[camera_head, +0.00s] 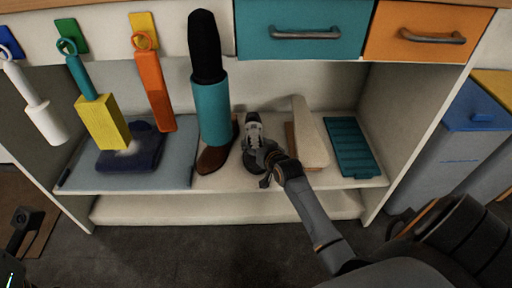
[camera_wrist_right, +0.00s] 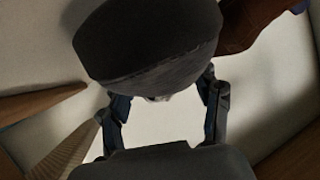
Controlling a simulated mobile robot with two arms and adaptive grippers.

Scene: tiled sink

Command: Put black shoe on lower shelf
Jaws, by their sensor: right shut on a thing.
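The black shoe (camera_head: 253,128) is on the upper shelf board (camera_head: 220,181), its pale laced top facing up. My right gripper (camera_head: 264,156) is shut on its near end. In the wrist view the shoe's dark rounded end (camera_wrist_right: 150,42) fills the space between the two fingers (camera_wrist_right: 163,98). I cannot tell whether the shoe still touches the board. The lower shelf (camera_head: 230,207) is a pale, empty strip underneath.
A pale wedge (camera_head: 309,135) and a teal tray (camera_head: 350,148) lie to the right.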

